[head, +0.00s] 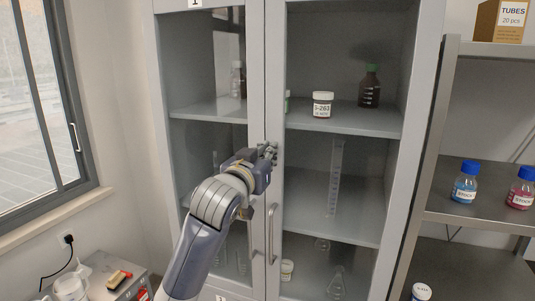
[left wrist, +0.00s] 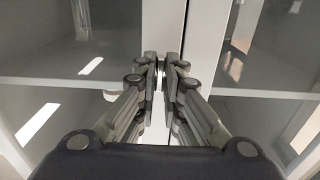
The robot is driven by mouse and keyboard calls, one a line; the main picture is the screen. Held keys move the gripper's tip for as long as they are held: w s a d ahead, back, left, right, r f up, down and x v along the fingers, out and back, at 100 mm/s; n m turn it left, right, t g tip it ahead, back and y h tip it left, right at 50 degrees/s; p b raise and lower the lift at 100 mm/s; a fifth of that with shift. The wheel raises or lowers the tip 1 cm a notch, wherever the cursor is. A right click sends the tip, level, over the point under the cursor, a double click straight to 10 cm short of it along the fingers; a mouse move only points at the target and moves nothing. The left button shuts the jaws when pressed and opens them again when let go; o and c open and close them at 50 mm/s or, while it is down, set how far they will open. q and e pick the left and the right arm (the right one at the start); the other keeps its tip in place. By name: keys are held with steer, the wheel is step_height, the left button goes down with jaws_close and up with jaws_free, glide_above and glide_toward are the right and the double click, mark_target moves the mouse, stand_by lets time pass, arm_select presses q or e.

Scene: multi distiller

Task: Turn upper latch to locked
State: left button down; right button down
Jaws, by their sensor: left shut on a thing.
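A tall grey cabinet (head: 345,150) with two glass doors fills the middle of the head view. My left gripper (head: 268,153) is at the seam between the doors, at about mid height. In the left wrist view its fingers (left wrist: 161,72) are closed on a small metal piece, the upper latch (left wrist: 160,75), in front of the light door frame. The fingers hide most of the latch, so I cannot tell its angle. My right gripper is not in view.
A vertical door handle (head: 271,235) is just below my left gripper. Bottles and glassware stand on shelves behind the glass, including a labelled white jar (head: 322,104). A metal rack (head: 480,205) with bottles stands right; a window (head: 40,100) is left.

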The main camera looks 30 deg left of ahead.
arm_select(q)
steer(key=shift+f, duration=0.1)
stand_by(0.4)
steer(key=c, duration=1.7)
jaws_free()
steer(key=v, duration=0.7)
steer(key=shift+s, duration=0.2)
